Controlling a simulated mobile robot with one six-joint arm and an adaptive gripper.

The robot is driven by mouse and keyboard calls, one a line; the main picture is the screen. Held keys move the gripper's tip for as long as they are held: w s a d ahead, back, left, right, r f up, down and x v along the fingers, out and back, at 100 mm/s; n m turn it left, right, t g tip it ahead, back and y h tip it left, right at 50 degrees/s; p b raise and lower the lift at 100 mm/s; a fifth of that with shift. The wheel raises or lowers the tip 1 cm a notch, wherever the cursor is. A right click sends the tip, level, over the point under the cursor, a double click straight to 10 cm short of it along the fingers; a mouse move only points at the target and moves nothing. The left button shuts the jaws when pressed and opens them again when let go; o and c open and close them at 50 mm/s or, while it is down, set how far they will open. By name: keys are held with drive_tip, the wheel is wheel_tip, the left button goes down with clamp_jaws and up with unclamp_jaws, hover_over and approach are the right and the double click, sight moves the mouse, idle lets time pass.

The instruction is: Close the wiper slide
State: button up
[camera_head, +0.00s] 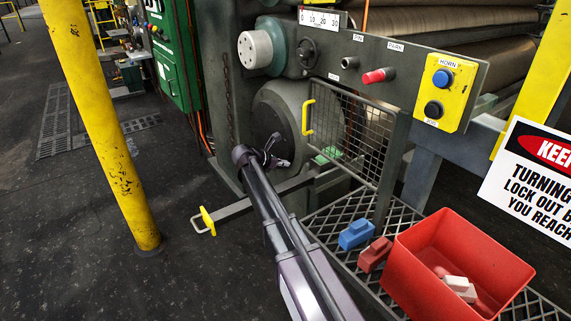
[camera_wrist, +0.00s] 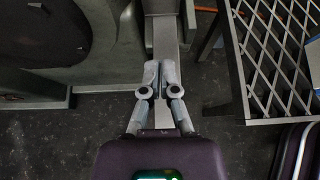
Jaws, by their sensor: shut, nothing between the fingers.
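The wiper slide appears to be the long grey bar (camera_head: 239,207) sticking out low from the machine toward the front left. A yellow handle (camera_head: 208,220) stands at its outer end, with a small wire-like loop beside it. In the head view my arm crosses in front of the bar and hides part of it. My gripper (camera_head: 277,158) is inward of the yellow handle, in front of the large grey roll housing. In the wrist view my gripper (camera_wrist: 157,82) is shut and empty, over a grey bar (camera_wrist: 165,32). The yellow handle is not in the wrist view.
A mesh guard door (camera_head: 350,130) with a yellow handle stands right of my gripper. Below it, a grated shelf (camera_head: 322,224) holds a blue block (camera_head: 356,234), a red block (camera_head: 374,254) and a red bin (camera_head: 452,238). A yellow post (camera_head: 100,130) stands left; floor between is clear.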

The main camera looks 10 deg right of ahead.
drive_tip(key=o, duration=0.6)
drive_tip(key=shift+s+f, duration=0.1)
drive_tip(key=shift+s, duration=0.1)
drive_tip(key=shift+o, duration=0.2)
drive_tip(key=s+f+m+g+y, duration=0.2)
drive_tip(key=s+f+m+y, duration=0.2)
drive_tip(key=s+m, duration=0.7)
drive_tip(key=s+a+f+m+g+y, duration=0.1)
drive_tip(key=s+f+m+y, duration=0.4)
drive_tip(key=s+m, duration=0.6)
drive_tip(key=s+g+y, duration=0.1)
drive_tip(key=s+y, duration=0.1)
drive_tip(key=s, duration=0.9)
drive_tip(key=shift+s+a+m+g, duration=0.15)
drive_tip(key=shift+a+m+g, duration=0.05)
drive_tip(key=shift+m+g, duration=0.1)
drive_tip(key=shift+s, duration=0.1)
